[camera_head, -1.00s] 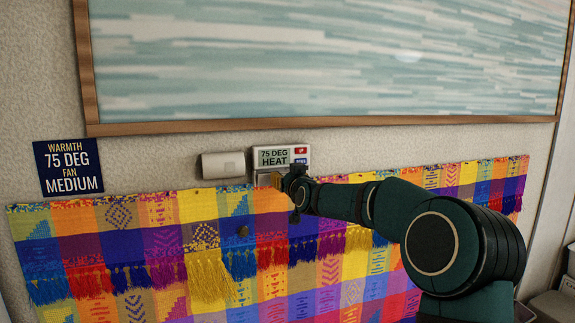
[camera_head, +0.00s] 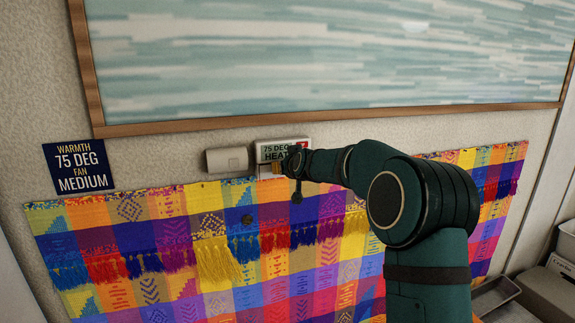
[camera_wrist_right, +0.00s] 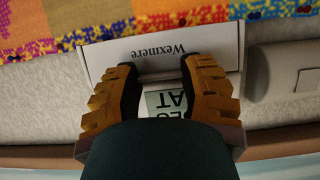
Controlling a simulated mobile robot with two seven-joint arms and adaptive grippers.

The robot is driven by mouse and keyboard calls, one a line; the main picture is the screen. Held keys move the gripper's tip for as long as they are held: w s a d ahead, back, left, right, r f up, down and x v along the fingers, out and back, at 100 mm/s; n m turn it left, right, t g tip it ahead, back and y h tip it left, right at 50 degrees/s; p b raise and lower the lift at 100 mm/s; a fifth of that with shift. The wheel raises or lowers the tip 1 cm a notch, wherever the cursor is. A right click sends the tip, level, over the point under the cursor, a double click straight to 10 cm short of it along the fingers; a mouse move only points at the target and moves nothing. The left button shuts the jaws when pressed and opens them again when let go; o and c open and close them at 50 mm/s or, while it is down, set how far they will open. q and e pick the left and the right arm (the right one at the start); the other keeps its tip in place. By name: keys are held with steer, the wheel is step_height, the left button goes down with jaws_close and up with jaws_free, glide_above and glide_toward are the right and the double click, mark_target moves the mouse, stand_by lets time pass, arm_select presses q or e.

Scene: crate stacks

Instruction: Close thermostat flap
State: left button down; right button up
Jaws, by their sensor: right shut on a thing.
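The white thermostat (camera_head: 268,152) is on the wall below the framed picture; its display reads 75 DEG HEAT, with the right part hidden by my gripper. In the right wrist view, upside down, its white flap (camera_wrist_right: 165,50) bears the word Wexmere and stands out from the display (camera_wrist_right: 170,100). My right gripper (camera_wrist_right: 160,66) has its orange fingers at the flap, one on each side of the display in that view, and is shut on the flap. It also shows in the head view (camera_head: 277,168) at the thermostat's lower edge. My left gripper is not in view.
A small white wall box (camera_head: 227,160) is just left of the thermostat. A blue sign (camera_head: 79,167) reads WARMTH 75 DEG FAN MEDIUM. A colourful woven cloth (camera_head: 130,240) hangs below, close to the gripper. The wooden picture frame (camera_head: 340,117) is close above.

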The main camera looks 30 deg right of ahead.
steer(key=shift+r, duration=0.2)
steer(key=o, duration=1.2)
steer(key=shift+o, duration=0.2)
steer(key=shift+f, duration=0.1)
steer(key=v, duration=1.2)
